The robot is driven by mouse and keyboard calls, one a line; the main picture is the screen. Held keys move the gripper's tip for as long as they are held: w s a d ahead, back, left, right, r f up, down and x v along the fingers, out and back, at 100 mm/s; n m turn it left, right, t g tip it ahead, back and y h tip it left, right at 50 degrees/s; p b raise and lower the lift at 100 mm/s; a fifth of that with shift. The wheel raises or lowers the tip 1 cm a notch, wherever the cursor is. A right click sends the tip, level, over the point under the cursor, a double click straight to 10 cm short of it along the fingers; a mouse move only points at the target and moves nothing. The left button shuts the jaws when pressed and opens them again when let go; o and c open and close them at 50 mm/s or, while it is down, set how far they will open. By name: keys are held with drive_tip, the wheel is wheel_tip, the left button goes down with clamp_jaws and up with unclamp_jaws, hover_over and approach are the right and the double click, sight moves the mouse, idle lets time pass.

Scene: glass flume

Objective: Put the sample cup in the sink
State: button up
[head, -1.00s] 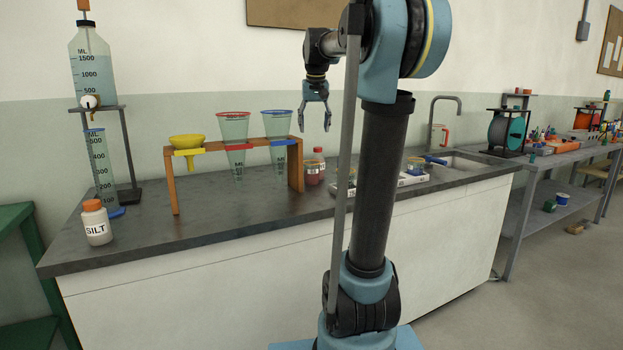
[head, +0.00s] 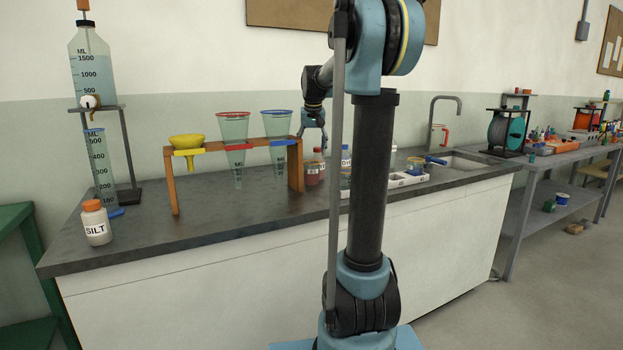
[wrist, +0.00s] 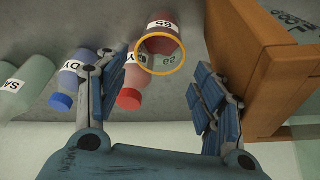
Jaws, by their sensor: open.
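A clear cup (wrist: 166,31) with an orange rim, red contents and a label lies ahead between my fingers in the wrist view. In the head view this cup (head: 312,174) stands on the counter by the wooden rack's right leg. My gripper (wrist: 155,70) is open and empty, apart from the cup. In the head view my gripper (head: 313,140) hangs above the orange-rimmed cup, fingers down. The sink (head: 460,164) is at the counter's right end.
A red-capped bottle (wrist: 130,97), a blue-capped bottle (wrist: 62,100) and a green bottle (wrist: 26,84) crowd the cup. The wooden rack (wrist: 270,60) stands close to my right finger. The white tray (head: 398,181) lies before the sink.

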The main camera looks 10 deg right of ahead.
sight(311, 173)
drive_tip(key=shift+x, duration=3.05)
drive_tip(key=c, duration=1)
drive_tip(key=shift+r, duration=0.1)
